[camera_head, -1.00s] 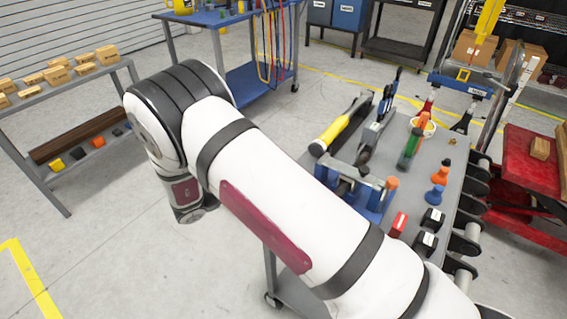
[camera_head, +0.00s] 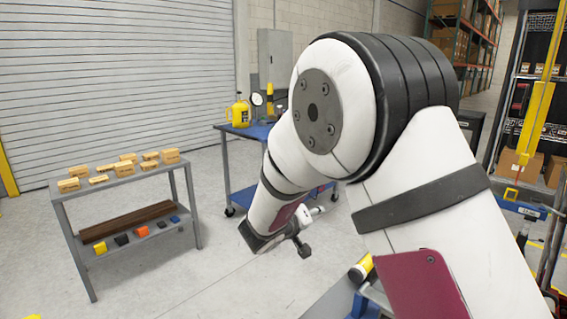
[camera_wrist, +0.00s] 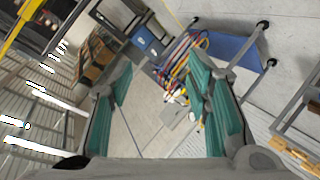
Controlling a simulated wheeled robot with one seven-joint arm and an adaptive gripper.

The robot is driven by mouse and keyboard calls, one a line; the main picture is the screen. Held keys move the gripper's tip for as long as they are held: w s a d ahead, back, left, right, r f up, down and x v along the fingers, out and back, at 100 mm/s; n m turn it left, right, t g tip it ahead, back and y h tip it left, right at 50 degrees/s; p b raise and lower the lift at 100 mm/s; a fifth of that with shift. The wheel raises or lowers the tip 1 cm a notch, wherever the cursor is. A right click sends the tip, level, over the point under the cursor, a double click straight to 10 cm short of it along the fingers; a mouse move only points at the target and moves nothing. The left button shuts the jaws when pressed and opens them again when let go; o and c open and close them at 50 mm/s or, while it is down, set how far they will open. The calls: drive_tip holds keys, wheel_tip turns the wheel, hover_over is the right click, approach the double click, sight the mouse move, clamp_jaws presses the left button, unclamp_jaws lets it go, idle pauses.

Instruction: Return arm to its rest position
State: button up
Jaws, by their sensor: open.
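My arm is white with dark bands and fills the right half of the head view, bent at a large joint. My gripper (camera_wrist: 165,108) shows in the wrist view as two teal-padded fingers set wide apart, with nothing between them. In the head view only a small part of the arm's end shows below the bent joint, above the open floor; the fingertips are not clear there. Most of the tool bench is hidden behind my arm in the head view; a yellow-and-black tool handle (camera_head: 361,268) shows at its edge.
A grey shelf table (camera_head: 128,185) with small boxes stands at the left. A blue bin (camera_wrist: 148,42) shows in the wrist view. The floor between the grey table and the tool bench is clear.

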drive_tip(key=s+a+r+y+p, duration=0.1)
drive_tip(key=s+r+y, duration=0.15)
drive_tip(key=r, duration=0.45)
drive_tip(key=s+r+y+p, duration=0.1)
drive_tip(key=s+r+y, duration=0.1)
drive_tip(key=r+y, duration=0.3)
drive_tip(key=s+d+r+g+y+p, duration=0.1)
drive_tip(key=s+r+y, duration=0.1)
drive_tip(key=s+r, duration=0.65)
drive_tip(key=s+d+f+m+g+h+p, duration=0.1)
drive_tip(key=s+d, duration=0.3)
drive_tip(key=s, duration=0.7)
drive_tip(key=s+d+f+g+h+p, duration=0.1)
drive_tip(key=s+d+g, duration=0.2)
drive_tip(key=s, duration=0.7)
drive_tip(key=s+d+f+m+g+h+p, duration=0.1)
drive_tip(key=s+d, duration=0.4)
drive_tip(key=s, duration=0.6)
drive_tip(key=shift+s+d+f+m+g, duration=0.3)
drive_tip(key=shift+f+g, duration=0.15)
drive_tip(key=shift+g, duration=0.25)
